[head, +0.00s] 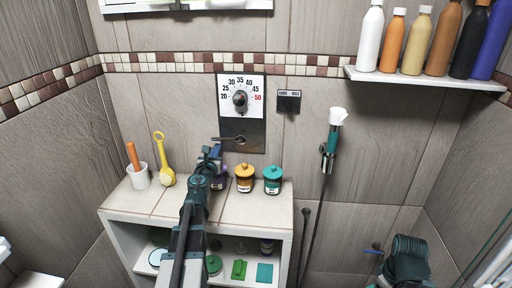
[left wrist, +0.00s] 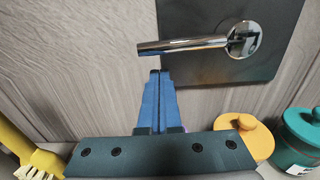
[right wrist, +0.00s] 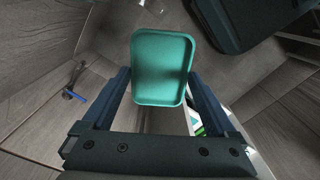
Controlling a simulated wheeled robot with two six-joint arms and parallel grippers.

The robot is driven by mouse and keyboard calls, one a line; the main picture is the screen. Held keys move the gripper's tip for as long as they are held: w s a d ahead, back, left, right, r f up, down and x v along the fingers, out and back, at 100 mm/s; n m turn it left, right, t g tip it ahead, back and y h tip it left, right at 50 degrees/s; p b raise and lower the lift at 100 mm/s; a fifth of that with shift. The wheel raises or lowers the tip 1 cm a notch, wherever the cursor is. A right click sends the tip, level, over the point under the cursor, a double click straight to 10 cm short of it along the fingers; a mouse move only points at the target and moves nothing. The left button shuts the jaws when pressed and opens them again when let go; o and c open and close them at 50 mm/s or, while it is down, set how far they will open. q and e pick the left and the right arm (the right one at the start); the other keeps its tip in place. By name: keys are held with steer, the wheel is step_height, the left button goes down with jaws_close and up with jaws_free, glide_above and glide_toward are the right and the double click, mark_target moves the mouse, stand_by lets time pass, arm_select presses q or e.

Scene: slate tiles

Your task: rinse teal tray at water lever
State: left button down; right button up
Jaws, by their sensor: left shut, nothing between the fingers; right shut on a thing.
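The teal tray (right wrist: 163,50) is held between the fingers of my right gripper (right wrist: 160,74), seen in the right wrist view. The tray is not visible in the head view, where my right arm shows at the lower right. The chrome water lever (left wrist: 190,44) sticks out to the left from its pivot on a dark wall plate. It also shows in the head view (head: 226,139). My left gripper (left wrist: 158,75) is shut and empty. Its tips look just below the lever's free end; I cannot tell whether they touch it.
A yellow jar (head: 244,180) and a teal jar (head: 272,181) stand right of my left gripper on the shelf unit (head: 150,205). A yellow brush (head: 164,165) and a white cup (head: 139,177) stand left. A hand shower (head: 332,140) hangs on the wall. A bottle shelf (head: 425,80) juts out above.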

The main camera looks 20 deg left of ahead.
steer(key=shift+d, duration=0.1)
arm_select(q)
steer(key=v, duration=1)
steer(key=shift+s+d, duration=0.15)
